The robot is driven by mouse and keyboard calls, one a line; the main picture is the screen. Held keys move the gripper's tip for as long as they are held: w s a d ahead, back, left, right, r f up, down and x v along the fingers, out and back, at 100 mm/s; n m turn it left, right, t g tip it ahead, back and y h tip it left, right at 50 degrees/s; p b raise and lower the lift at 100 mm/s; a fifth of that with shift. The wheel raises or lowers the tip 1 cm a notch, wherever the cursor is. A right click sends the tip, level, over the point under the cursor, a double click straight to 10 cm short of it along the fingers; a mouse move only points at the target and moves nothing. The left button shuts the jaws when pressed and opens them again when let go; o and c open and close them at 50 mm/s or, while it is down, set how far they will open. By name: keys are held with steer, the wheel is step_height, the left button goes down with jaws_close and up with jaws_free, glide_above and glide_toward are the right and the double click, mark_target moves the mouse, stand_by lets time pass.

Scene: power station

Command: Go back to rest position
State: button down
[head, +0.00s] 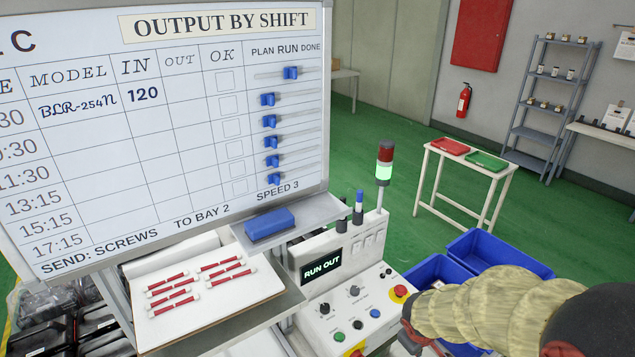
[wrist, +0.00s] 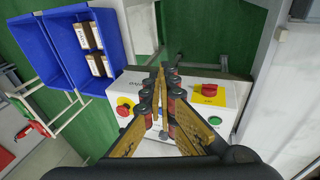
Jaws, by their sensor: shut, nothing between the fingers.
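My gripper (wrist: 161,72) shows in the wrist view with its two yellow-and-black fingers meeting at the tips, shut and empty. It is above a white control panel (wrist: 128,88) with buttons. In the head view my arm reaches in from the lower right corner, in front of the right end of the control console (head: 330,298). The fingers cannot be made out clearly there.
A whiteboard (head: 190,75) stands at left, with red-and-white pieces on a tray (head: 225,312) below. Blue bins (head: 500,252) are beside the console; one holds boxes (wrist: 92,50). A white table (head: 425,180) with red and green trays stands behind. Green floor is open beyond.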

steer(key=s+a+r+m+t+y+b, duration=0.1)
steer(key=s+a+r+m+b, duration=0.2)
steer(key=s+r, duration=0.5)
steer(key=s+a+r+m+t+y+b, duration=0.1)
steer(key=s+a+r+m+b, duration=0.2)
steer(key=s+r, duration=0.5)
steer(key=s, duration=0.2)
steer(key=shift+s+a+r+m+b, duration=0.15)
steer(key=shift+s+r+m+b, duration=0.15)
steer(key=shift+b, duration=0.1)
